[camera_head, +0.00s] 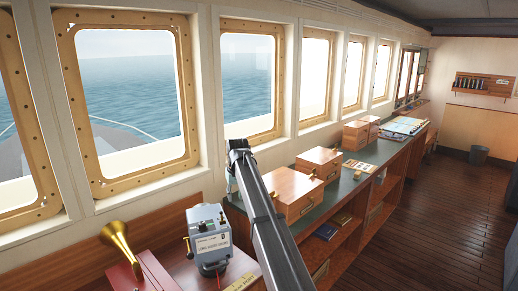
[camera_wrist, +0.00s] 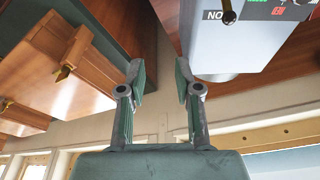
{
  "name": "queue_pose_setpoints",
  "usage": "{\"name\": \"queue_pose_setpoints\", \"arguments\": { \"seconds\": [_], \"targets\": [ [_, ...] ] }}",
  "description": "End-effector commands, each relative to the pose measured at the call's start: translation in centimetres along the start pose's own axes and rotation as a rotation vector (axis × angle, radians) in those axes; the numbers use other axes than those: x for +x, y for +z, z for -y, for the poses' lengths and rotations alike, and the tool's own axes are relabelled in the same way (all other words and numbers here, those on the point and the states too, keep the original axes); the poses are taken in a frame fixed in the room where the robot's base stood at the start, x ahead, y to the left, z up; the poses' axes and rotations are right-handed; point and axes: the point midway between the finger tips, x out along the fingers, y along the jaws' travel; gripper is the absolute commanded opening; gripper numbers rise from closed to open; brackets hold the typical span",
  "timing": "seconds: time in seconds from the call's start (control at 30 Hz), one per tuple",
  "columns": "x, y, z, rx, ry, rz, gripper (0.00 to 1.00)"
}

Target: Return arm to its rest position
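My arm (camera_head: 268,225) reaches up from the bottom middle of the head view to a dark elbow-like end in front of the window wall. My gripper (camera_wrist: 160,82) shows in the wrist view with its two fingers apart and nothing between them. In the head view my gripper is mostly or wholly hidden behind the arm. The wrist view looks upside down, with the windows along its bottom edge. A grey device (camera_wrist: 220,38) is close to the right finger there, and a wooden box (camera_wrist: 55,55) is to the left. I cannot tell any contact.
The grey instrument (camera_head: 209,238) stands left of my arm, beside a brass horn (camera_head: 122,243). Wooden boxes (camera_head: 295,190) stand on the green-topped counter (camera_head: 345,183) right of it. Windows (camera_head: 130,100) line the wall behind. The wooden floor (camera_head: 430,220) at right is clear.

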Motion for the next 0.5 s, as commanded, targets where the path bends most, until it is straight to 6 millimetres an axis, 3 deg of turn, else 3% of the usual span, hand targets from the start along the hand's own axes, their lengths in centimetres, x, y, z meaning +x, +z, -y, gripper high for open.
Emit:
{"name": "queue_pose_setpoints", "arguments": {
  "seconds": [0.27,0.37,0.5],
  "targets": [
    [7.6,5.1,-1.5,0.027,0.0,0.06,0.33],
    [11.3,7.8,-2.3,0.041,0.001,0.091,0.33],
    [17.7,13.4,-3.6,0.069,0.0,0.151,0.33]
  ]
}}
